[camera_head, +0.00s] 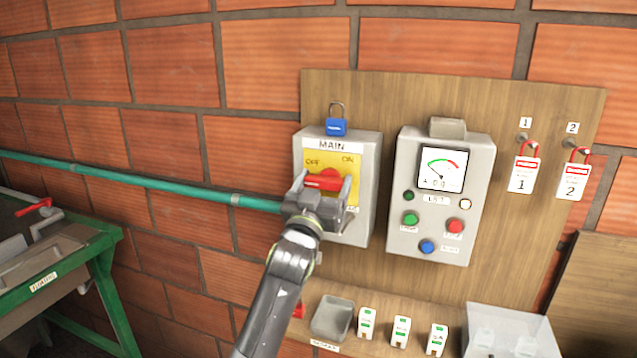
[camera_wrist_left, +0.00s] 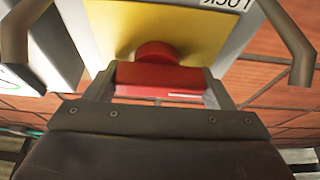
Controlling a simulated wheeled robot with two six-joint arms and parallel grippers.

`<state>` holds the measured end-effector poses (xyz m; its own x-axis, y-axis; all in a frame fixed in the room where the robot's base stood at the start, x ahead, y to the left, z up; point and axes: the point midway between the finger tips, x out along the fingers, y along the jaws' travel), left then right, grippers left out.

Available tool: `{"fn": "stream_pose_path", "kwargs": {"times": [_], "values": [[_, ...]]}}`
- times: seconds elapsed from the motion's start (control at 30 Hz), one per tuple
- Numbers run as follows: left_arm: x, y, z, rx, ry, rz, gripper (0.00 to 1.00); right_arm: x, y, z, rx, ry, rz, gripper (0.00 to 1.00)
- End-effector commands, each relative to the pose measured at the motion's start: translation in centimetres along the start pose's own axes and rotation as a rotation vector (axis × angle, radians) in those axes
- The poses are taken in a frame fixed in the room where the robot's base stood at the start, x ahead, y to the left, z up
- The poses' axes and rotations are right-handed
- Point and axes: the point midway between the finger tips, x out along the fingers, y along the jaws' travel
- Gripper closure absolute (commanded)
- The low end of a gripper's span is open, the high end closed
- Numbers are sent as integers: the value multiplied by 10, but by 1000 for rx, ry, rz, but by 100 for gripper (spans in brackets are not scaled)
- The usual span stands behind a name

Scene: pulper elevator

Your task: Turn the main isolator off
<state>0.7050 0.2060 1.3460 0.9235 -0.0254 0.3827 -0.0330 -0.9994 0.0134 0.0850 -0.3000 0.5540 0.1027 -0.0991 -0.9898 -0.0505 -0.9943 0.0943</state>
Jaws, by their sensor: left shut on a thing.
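The main isolator (camera_head: 367,215) is a grey box with a yellow plate marked MAIN, OFF and ON, mounted on a wooden board. Its red handle (camera_head: 326,180) lies roughly level, its left end near the OFF mark. My left gripper (camera_head: 322,187) is shut on the red handle, a finger at each end. In the left wrist view, the red handle (camera_wrist_left: 160,78) sits between the fingers in front of the yellow plate (camera_wrist_left: 190,22). A blue padlock (camera_head: 336,127) is at the top of the box. My right gripper is not in view.
Right of the isolator is a grey panel (camera_head: 400,235) with a gauge and several buttons. Two numbered red-and-white tags (camera_head: 524,174) (camera_head: 573,181) hang farther right. A shelf (camera_head: 380,318) with a grey tray (camera_head: 332,318) and small tags is below. A green pipe (camera_head: 150,176) runs left.

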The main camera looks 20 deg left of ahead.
Motion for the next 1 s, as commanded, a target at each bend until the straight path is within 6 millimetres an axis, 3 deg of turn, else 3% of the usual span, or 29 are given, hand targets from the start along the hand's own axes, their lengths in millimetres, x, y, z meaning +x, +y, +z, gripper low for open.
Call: {"fn": "stream_pose_path", "kwargs": {"times": [0.17, 0.2, 0.33, 0.73, 1.0], "values": [[1, 1, -6, -3, 13, 3, 46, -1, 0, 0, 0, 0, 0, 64], [1, 1, -6, -3, 13, 3, 20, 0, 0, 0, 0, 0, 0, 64], [1, 0, -4, -2, 8, 2, 3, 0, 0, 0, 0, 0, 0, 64], [-6, 0, 1, -3, 0, 0, 2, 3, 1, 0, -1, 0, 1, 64], [-46, -1, 3, -4, 2, -1, 2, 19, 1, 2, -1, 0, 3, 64]]}}
